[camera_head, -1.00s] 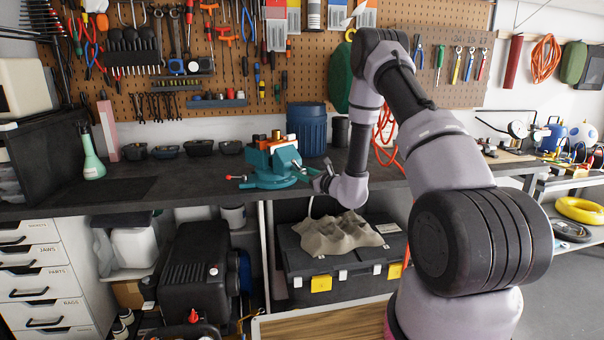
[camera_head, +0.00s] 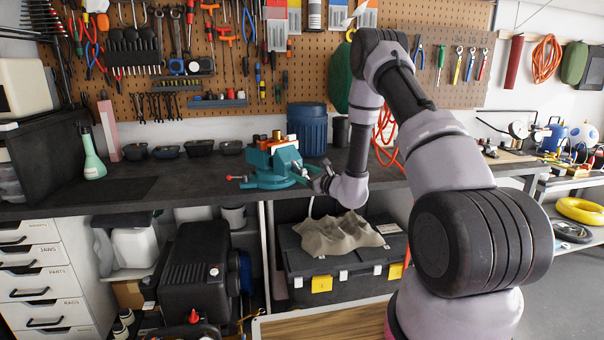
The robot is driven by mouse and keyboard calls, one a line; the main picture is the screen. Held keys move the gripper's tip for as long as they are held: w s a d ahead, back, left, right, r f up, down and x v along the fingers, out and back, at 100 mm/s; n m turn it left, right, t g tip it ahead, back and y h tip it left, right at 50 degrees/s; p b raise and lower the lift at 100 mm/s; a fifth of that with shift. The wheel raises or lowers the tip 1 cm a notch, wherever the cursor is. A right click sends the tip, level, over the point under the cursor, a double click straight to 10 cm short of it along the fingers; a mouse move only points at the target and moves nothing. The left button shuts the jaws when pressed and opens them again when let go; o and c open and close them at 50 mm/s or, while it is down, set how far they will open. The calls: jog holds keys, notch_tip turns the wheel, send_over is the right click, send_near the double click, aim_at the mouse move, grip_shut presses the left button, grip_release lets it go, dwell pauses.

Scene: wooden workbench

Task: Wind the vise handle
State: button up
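A teal bench vise (camera_head: 268,166) stands on the dark worktop near its front edge. A brass-coloured piece (camera_head: 276,136) shows at its top, by the orange part of the jaws.
A blue barrel (camera_head: 307,128) stands behind the vise. Several dark bowls (camera_head: 198,147) and a green bottle (camera_head: 91,155) stand to the left. The worktop (camera_head: 190,178) left of the vise is clear. A black case with a grey cloth (camera_head: 338,234) sits below.

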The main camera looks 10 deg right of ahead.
jog(key=v, duration=1)
jog(key=shift+s+d, duration=0.15)
jog(key=shift+s, duration=0.15)
